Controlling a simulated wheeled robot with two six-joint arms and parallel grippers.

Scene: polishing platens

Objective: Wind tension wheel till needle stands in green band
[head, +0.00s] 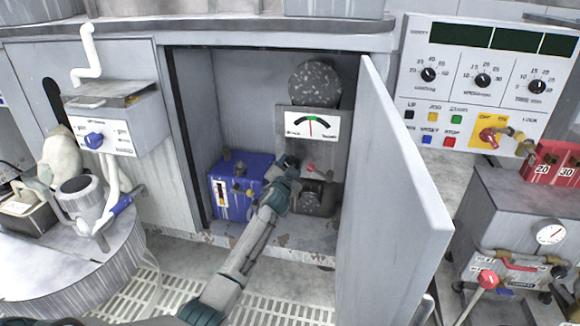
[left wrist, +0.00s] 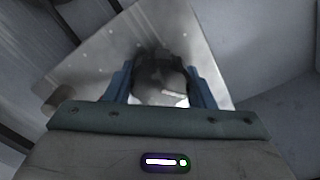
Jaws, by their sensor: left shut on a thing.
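The tension gauge (head: 298,131) is a white dial on a grey panel inside the open cabinet. Its red needle (head: 310,127) stands nearly upright at the green band (head: 322,122); the picture is too small to tell exactly where in the band its tip lies. My left gripper (head: 286,168) reaches into the cabinet, below and left of the dial. In the left wrist view its two blue fingers are shut on a dark round thing, apparently the tension wheel (left wrist: 160,72). The gripper hides most of the wheel in the head view. My right gripper is not in view.
The cabinet door (head: 395,190) stands open, right of my arm. A speckled round disc (head: 315,84) is above the dial. A blue box (head: 232,198) sits left of my gripper. A control panel (head: 465,95) is at right, and a round platen table (head: 90,265) at left.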

